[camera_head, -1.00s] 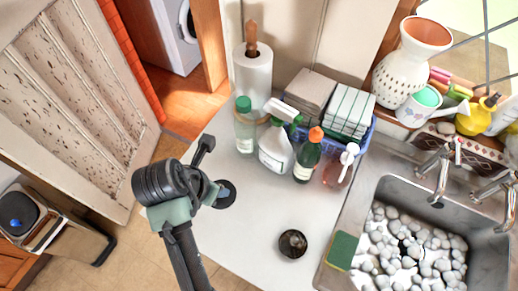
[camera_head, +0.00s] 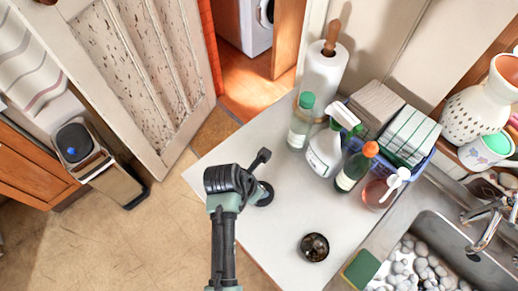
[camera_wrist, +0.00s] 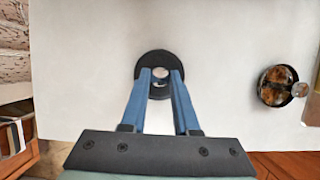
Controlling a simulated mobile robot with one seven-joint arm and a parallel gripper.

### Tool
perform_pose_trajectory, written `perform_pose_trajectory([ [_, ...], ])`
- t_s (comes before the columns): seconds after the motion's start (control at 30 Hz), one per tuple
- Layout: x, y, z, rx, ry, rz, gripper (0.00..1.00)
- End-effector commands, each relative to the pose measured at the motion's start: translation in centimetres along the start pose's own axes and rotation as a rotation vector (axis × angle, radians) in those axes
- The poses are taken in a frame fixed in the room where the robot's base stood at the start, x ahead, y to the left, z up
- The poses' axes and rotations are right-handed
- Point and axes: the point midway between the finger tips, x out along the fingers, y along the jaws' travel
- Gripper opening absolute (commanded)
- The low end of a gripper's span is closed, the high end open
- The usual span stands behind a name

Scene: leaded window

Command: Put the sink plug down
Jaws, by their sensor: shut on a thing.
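The sink plug is a dark round disc (camera_head: 264,194) at the left part of the white counter (camera_head: 238,153). In the wrist view the plug (camera_wrist: 143,64) shows as a black disc with a shiny round centre between my fingertips. My gripper (camera_wrist: 161,76) is shut on the plug, its two blue fingers reaching down to it. In the head view my gripper (camera_head: 262,181) is partly hidden by my own wrist. The plug is at or very close to the counter top; I cannot tell whether it touches.
A small dark round dish (camera_head: 315,247) stands to the right. Behind are a clear bottle (camera_head: 300,125), a spray bottle (camera_head: 324,155), an orange-capped bottle (camera_head: 353,170) and a paper roll (camera_head: 322,80). The sink (camera_head: 455,235) is at right. The counter around the plug is clear.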

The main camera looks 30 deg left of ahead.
Motion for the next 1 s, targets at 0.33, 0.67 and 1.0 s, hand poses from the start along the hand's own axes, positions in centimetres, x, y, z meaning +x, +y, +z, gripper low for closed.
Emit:
perform_pose_trajectory([
  [0.33,0.2,0.0,-0.1,0.000,0.000,0.000,0.47],
  [0.67,0.2,0.0,-0.1,0.000,0.000,0.000,0.59],
  [1.0,-3.6,0.1,0.1,0.000,-0.003,0.004,0.59],
])
